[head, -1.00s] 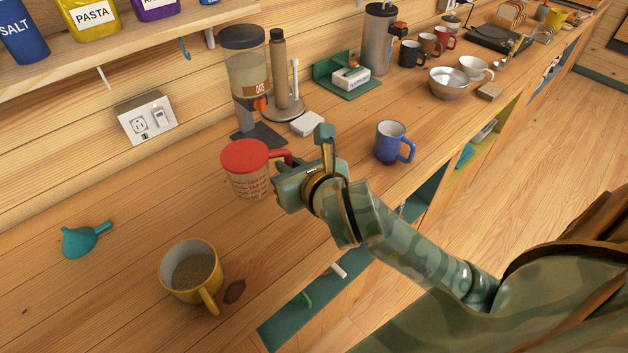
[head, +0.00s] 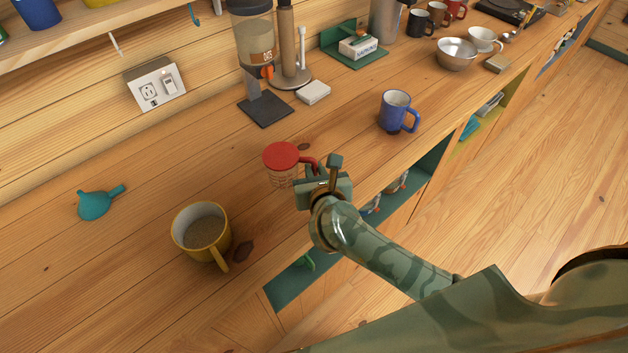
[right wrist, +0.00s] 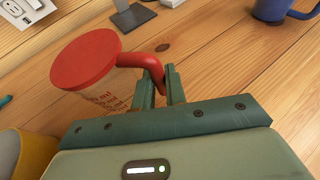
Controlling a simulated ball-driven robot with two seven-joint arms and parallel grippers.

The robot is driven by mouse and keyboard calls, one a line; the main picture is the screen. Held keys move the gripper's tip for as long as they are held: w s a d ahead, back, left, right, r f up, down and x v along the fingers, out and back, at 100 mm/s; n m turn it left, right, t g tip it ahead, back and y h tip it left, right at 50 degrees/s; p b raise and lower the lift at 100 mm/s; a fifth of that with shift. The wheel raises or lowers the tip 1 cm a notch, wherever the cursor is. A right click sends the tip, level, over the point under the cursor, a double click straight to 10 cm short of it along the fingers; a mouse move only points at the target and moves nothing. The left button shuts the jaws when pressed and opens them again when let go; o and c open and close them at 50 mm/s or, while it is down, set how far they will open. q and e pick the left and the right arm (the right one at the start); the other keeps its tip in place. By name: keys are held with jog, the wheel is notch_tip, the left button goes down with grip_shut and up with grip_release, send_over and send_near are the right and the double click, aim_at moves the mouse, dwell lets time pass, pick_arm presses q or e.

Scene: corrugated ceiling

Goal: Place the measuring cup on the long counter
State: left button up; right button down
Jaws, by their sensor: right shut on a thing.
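The measuring cup (head: 282,160) has a red lid, a red handle and a clear body with red markings. In the head view it is at the middle of the long counter (head: 130,255), upright. My right gripper (head: 312,178) is shut on its red handle. In the right wrist view the handle of the measuring cup (right wrist: 88,62) runs between the two green fingers of the gripper (right wrist: 160,88). I cannot tell whether the cup's base touches the counter. My left gripper is not in view.
A yellow mug (head: 202,234) with brown contents stands close at the left front, and a teal funnel (head: 97,203) lies further left. A blue mug (head: 396,111) is to the right. The dispenser (head: 257,60) stands behind. Counter between funnel and dispenser is clear.

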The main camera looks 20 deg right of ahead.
jog(key=shift+w+d+f, duration=0.1)
jog(key=shift+w+f, duration=0.2)
jog(key=shift+f, duration=0.05)
jog(key=shift+w+f+b, duration=0.15)
jog(key=shift+f+b, duration=0.35)
jog(key=shift+f, duration=1.15)
jog(key=shift+f, duration=0.1)
jog(key=c, duration=1.4)
grip_release()
jog(key=shift+c, duration=0.2)
jog(key=shift+s+r, duration=0.25)
jog(key=shift+s, duration=0.05)
jog(key=p+v, duration=0.1)
jog(key=v, duration=1)
jog(key=shift+s, duration=0.2)
